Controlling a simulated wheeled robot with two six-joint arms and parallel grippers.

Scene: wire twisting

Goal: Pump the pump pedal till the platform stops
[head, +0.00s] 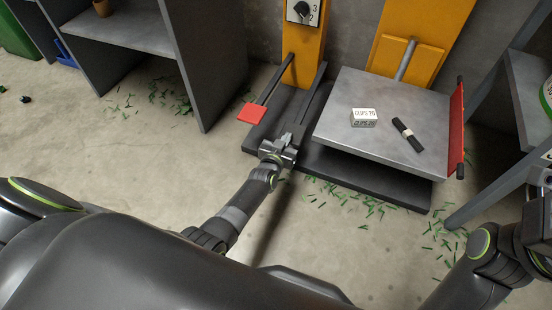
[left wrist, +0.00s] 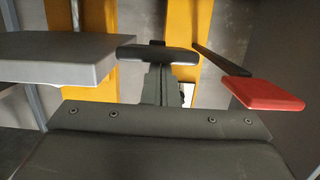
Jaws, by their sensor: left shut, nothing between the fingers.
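The lift has a grey platform (head: 385,125) standing a little above its dark base (head: 345,172). A red pedal (head: 251,113) on a dark arm sticks out at the left of the yellow column; it also shows at the right of the left wrist view (left wrist: 265,94). A second dark pedal arm (head: 312,95) runs from the column down to my left gripper (head: 289,142). My left gripper is shut and empty, low over the end of that arm, which it partly hides. I cannot tell whether they touch. My right arm is at the right edge, its gripper out of view.
A clips box (head: 364,118) and a dark cylinder (head: 408,135) lie on the platform. A red panel (head: 457,130) stands at its right edge. A dial (head: 303,11) is on the column. A grey shelf (head: 120,32) stands left, a bench at right. Green scraps litter the floor.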

